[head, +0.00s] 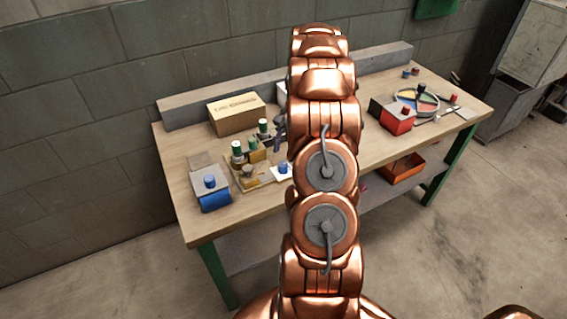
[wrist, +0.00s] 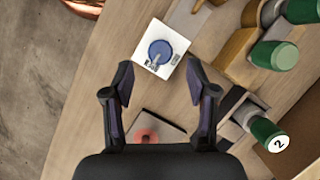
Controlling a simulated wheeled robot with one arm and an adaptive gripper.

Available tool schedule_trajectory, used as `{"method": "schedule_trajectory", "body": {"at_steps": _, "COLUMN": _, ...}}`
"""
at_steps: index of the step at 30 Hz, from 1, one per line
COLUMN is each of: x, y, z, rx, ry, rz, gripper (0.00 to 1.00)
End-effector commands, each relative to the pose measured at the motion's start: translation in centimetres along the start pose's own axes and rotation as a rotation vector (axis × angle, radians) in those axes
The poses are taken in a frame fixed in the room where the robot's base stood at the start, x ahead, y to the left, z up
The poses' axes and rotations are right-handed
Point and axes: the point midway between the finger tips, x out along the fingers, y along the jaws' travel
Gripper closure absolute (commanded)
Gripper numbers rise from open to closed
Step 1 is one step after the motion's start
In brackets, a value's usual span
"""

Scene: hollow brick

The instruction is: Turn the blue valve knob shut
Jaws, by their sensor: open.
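A round blue knob (wrist: 160,52) sits on a white square plate with small dark markings beside it. In the head view the blue knob (head: 283,168) is just left of my arm, which partly covers its plate. My gripper (wrist: 159,82) is open and empty, its fingertips spread just short of the plate's near edge in the wrist view. In the head view only a dark part of my gripper (head: 280,134) shows beside my arm. A second blue knob (head: 210,181) tops a grey box with a blue front at the bench's left.
Green-capped items (head: 238,147) and wooden blocks stand close by the plate. A red round part (wrist: 146,136) on a dark base lies between my fingers' bases in the wrist view. A cardboard box (head: 234,114) stands behind; a red box (head: 398,122) is at right.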

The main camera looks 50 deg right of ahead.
Motion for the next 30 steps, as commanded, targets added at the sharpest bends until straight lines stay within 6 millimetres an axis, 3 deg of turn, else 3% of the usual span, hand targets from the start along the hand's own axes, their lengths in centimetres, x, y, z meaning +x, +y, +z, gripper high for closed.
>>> {"method": "schedule_trajectory", "body": {"at_steps": 12, "x": 4.8, "y": 0.0, "z": 0.1, "rx": 0.0, "ry": -0.002, "rz": 0.0, "gripper": 0.42}}
{"method": "schedule_trajectory", "body": {"at_steps": 23, "x": 5.4, "y": 0.0, "z": 0.0, "rx": -0.001, "ry": 0.001, "rz": -0.001, "gripper": 0.42}}
{"method": "schedule_trajectory", "body": {"at_steps": 30, "x": 5.4, "y": 0.0, "z": 0.0, "rx": -0.001, "ry": 0.001, "rz": -0.001, "gripper": 0.66}}
